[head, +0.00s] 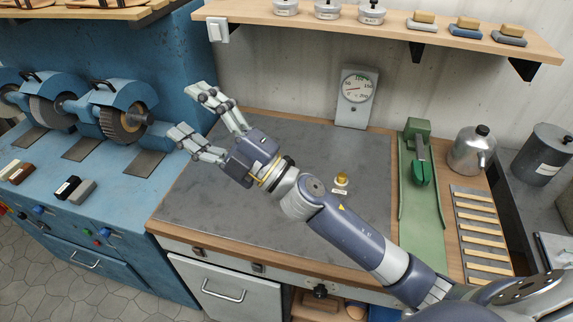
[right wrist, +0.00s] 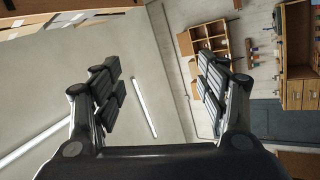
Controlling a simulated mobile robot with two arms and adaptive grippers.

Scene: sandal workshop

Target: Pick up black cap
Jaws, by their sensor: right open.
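No object is plainly a black cap. On the upper shelf, the rightmost tin (head: 371,13) has a dark knob on its lid and a label that seems to read "BLACK". On the blue bench lies a small black block (head: 67,187) with a pale tag, beside a grey block (head: 84,192). My right gripper (head: 184,113) is open and empty above the left edge of the grey worktop, to the right of the grinding wheels. Its spread fingers also show in the right wrist view (right wrist: 153,95), with nothing between them. My left gripper is out of view.
A small brass piece (head: 341,178) stands on the grey worktop (head: 230,215). A dial gauge (head: 356,97), green press (head: 418,160) and kettle (head: 472,150) line the back and right. Blue grinders (head: 125,110) stand at left. The wooden shelf (head: 400,35) overhangs the worktop.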

